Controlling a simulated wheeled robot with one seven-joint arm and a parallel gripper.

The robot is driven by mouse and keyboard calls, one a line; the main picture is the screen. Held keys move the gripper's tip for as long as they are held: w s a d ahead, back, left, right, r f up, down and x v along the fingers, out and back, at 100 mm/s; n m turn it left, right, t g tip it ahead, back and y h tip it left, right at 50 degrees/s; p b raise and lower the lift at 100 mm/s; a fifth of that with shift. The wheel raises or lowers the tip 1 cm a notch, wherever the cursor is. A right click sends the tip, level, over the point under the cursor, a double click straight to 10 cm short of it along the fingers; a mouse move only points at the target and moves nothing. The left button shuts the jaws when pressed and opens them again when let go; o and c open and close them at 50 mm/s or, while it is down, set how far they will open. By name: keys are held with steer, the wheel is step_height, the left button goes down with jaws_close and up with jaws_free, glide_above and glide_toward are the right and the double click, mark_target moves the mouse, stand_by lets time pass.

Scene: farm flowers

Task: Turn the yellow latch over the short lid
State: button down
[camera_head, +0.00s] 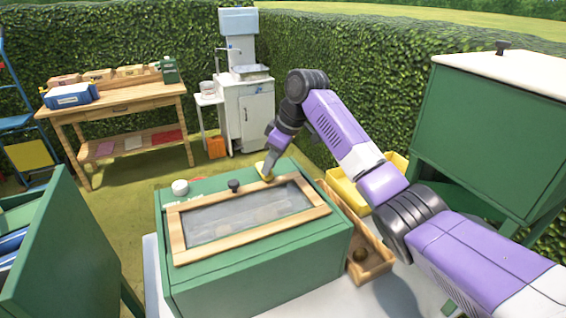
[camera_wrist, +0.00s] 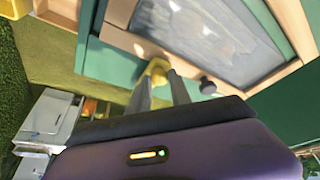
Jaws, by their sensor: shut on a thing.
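A green box stands on a pale table, with a short lid (camera_head: 250,214) on top. The lid has a light wooden frame and a grey see-through panel, and lies closed. The yellow latch (camera_head: 264,170) is at the lid's far edge in the head view. My gripper (camera_head: 268,174) reaches down to it from behind and is shut on it. In the wrist view the yellow latch (camera_wrist: 157,68) shows between the two grey fingertips, by the wooden frame. The fingers hide part of the latch. A dark knob (camera_head: 234,186) stands near the lid's frame, left of the latch.
A white round jar (camera_head: 180,187) sits on the box's far left corner. A wooden tray (camera_head: 378,258) lies along the box's right side, and a yellow bin (camera_head: 345,190) is behind it. A green cabinet (camera_head: 490,130) stands at right, close to my arm.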

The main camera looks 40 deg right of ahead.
steer(key=c, duration=1.2)
jaws_free()
steer(key=shift+r, duration=0.1)
steer(key=v, duration=0.7)
steer(key=shift+s+r+b, duration=0.1)
steer(key=shift+r+b, duration=0.15)
steer(key=shift+b, duration=0.15)
